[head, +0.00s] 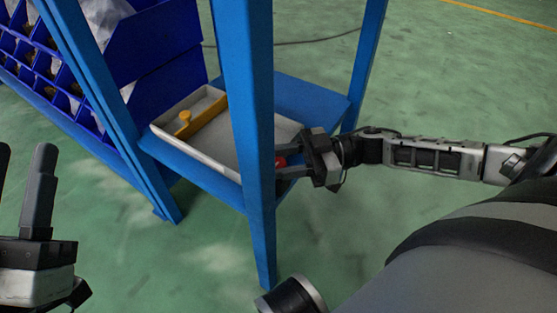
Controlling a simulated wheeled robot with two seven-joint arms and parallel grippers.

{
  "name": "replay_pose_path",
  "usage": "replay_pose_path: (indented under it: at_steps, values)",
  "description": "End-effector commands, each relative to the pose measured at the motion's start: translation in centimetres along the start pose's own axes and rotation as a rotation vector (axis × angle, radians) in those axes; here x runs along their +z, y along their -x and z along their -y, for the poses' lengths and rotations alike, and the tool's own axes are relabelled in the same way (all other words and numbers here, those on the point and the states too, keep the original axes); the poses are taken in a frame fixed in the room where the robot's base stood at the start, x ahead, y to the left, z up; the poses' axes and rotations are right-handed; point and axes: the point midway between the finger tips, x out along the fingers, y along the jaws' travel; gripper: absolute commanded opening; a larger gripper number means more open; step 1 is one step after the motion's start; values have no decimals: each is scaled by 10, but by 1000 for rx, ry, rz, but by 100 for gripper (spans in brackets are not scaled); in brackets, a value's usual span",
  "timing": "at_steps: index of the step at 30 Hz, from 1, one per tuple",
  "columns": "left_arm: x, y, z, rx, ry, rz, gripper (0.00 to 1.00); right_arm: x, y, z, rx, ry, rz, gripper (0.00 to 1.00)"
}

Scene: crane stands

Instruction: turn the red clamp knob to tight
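The red clamp knob (281,161) shows only as a small red patch in the head view, just right of the front blue post. The post and my gripper hide the rest of it, so its turn position cannot be read. My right gripper (287,164) reaches in from the right, its fingers apart on either side of the red patch. Its fingertips are partly behind the post, and whether they press on the knob cannot be told. My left gripper (24,185) is open and empty at the lower left, away from the stand.
A light tray (222,152) with a yellow bar and yellow knob (185,116) sits on the blue stand's shelf (308,98). The blue post (252,100) stands close to my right gripper. Blue bins (160,35) are at the upper left. Green floor is clear at right.

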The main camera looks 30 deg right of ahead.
Motion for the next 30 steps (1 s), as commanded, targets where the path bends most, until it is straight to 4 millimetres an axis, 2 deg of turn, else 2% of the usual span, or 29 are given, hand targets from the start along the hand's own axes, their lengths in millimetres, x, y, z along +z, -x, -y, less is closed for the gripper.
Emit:
replay_pose_path:
  at_steps: [1,3,11,17,23,30]
  values:
    - [0,0,0,0,0,0,36,0,0,0,0,0,0,24]
    - [0,0,0,0,0,0,36,0,0,0,0,0,0,5]
    - [-1,-2,0,-2,23,20,36,-2,0,0,12,-2,0,5]
    - [31,13,-1,-81,250,245,36,-6,0,1,78,-5,0,5]
    - [63,48,-26,-162,586,554,36,-8,0,2,198,-8,-1,5]
    - [70,57,-16,-177,369,698,36,-8,0,2,393,-11,-1,5]
